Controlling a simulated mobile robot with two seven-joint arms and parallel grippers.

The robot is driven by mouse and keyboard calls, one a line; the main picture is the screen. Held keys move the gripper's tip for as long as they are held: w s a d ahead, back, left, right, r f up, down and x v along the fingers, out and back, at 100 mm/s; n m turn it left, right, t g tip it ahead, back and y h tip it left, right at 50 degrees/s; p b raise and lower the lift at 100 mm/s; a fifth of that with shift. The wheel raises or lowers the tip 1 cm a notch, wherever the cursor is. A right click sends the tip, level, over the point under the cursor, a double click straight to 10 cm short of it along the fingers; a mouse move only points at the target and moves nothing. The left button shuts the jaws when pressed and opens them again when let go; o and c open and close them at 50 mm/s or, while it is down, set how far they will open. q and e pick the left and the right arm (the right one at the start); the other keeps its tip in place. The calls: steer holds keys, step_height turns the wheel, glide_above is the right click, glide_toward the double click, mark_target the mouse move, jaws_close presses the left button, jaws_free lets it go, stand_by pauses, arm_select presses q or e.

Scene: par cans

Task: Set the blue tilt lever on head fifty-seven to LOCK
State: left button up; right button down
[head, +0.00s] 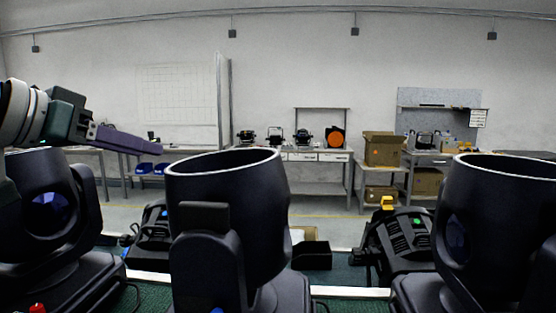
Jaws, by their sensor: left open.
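Three large black moving heads stand in a row up close: a left one (40,205), a middle one (235,215) with its round top open upward, and a right one (505,210). A small blue piece (217,310) shows at the bottom edge on the middle head; I cannot tell if it is the tilt lever. No head number or LOCK mark is readable. My left gripper (156,143) is open and empty at the upper left, above the left head and left of the middle head's rim. It touches no head. My right gripper is not in view.
A red piece (38,309) shows low on the left head. Smaller black fixtures stand behind, one (400,240) with a yellow part on top, another (150,235) at left. A black open box (312,256) sits between heads. Benches and cardboard boxes (383,149) stand far back.

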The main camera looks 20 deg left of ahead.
mark_target(183, 161)
arm_select(q)
steer(key=p+x, duration=0.2)
steer(key=x, duration=0.6)
steer(key=shift+d+f, duration=0.15)
steer(key=shift+w+d+f, duration=0.1)
steer(key=shift+w+f, duration=0.15)
steer(key=shift+w, duration=0.2)
steer(key=shift+c, duration=0.2)
jaws_close()
stand_by(0.8)
